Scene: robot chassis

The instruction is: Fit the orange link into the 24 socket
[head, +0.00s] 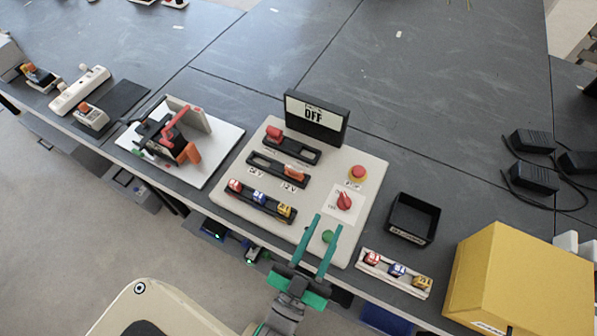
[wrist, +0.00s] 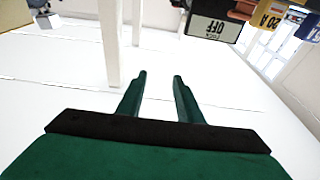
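The orange link (head: 295,172) sits at the right end of a black two-position holder (head: 265,163) on the white panel (head: 325,165). Two small labels lie below this holder; the right one looks like "12 V", the left one (head: 256,173) looks like "24 V" but is too small to be sure. The left part of the holder looks empty. My gripper (head: 327,222) is open and empty, near the panel's front right, apart from the link. In the wrist view its fingers (wrist: 160,75) stand apart with nothing between them.
A black bin (head: 412,219), a fuse tray (head: 395,273) and a yellow box (head: 520,280) stand right.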

